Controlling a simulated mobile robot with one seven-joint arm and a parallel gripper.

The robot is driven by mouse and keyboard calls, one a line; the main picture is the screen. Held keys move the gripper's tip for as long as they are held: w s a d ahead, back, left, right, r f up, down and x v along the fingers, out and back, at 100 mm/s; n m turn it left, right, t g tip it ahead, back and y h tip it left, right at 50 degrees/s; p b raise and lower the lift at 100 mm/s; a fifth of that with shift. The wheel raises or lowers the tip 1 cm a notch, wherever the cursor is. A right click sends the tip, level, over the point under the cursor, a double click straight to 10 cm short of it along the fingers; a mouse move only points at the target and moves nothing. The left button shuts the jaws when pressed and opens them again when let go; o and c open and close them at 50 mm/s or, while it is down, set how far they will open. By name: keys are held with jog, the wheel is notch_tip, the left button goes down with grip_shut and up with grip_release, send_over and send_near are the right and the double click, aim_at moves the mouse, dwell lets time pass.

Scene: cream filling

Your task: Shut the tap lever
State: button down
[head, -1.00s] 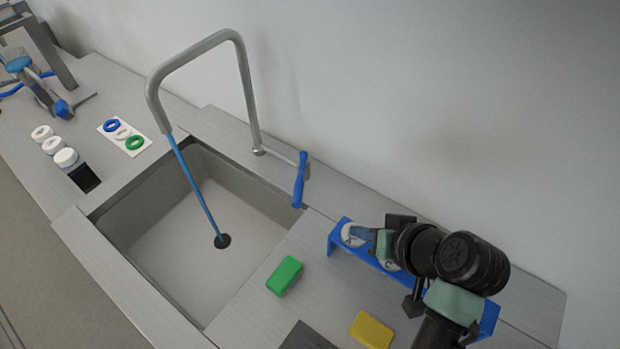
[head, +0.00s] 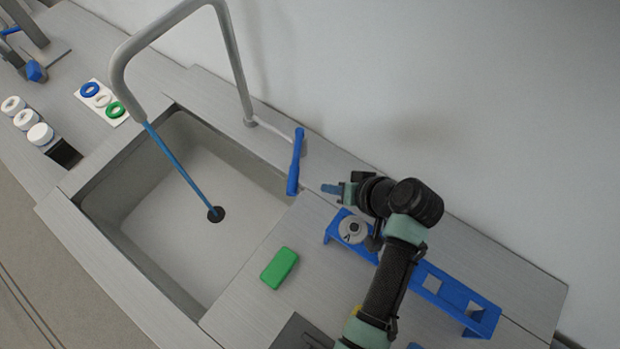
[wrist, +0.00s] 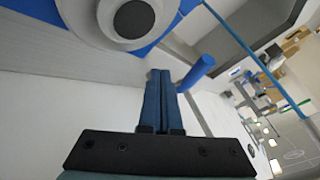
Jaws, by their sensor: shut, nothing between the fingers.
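The tap is a tall grey bent pipe (head: 240,75) behind the sink. A blue stream of water (head: 180,170) runs from its spout to the drain. The blue tap lever (head: 295,162) sits to the right of the pipe's foot and points towards the front. It also shows in the wrist view (wrist: 196,73), just right of the fingertips. My gripper (head: 325,188) is shut and empty, a short way right of the lever and apart from it. Its blue fingers lie together in the wrist view (wrist: 159,75).
A blue rack (head: 430,285) with a white round piece (head: 352,230) stands below my gripper. A green block (head: 279,268) lies on the counter right of the sink (head: 150,215). Coloured rings on a white card (head: 102,102) and white round pieces (head: 27,120) lie left.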

aim_at(296, 161)
jog(key=shift+w+a+f+p, duration=0.1)
jog(key=shift+w+a+p, duration=0.2)
jog(key=shift+a, duration=0.45)
jog(key=shift+w+a+f+p, duration=0.1)
jog(key=shift+a+p, duration=0.35)
jog(key=shift+a, duration=0.35)
jog(key=shift+w+a+p, duration=0.2)
jog(key=shift+a+p, duration=0.15)
jog(key=shift+a, duration=0.4)
jog(key=shift+a, duration=0.1)
jog(key=a+m+t+h+p, duration=0.1)
jog(key=a+m+h+p, duration=0.1)
jog(key=a, duration=0.6)
jog(key=shift+w+m+t+p, duration=0.3)
jog(key=shift+w+m+p, duration=0.15)
jog(key=shift+m+p, duration=0.4)
jog(key=shift+a+r, duration=0.1)
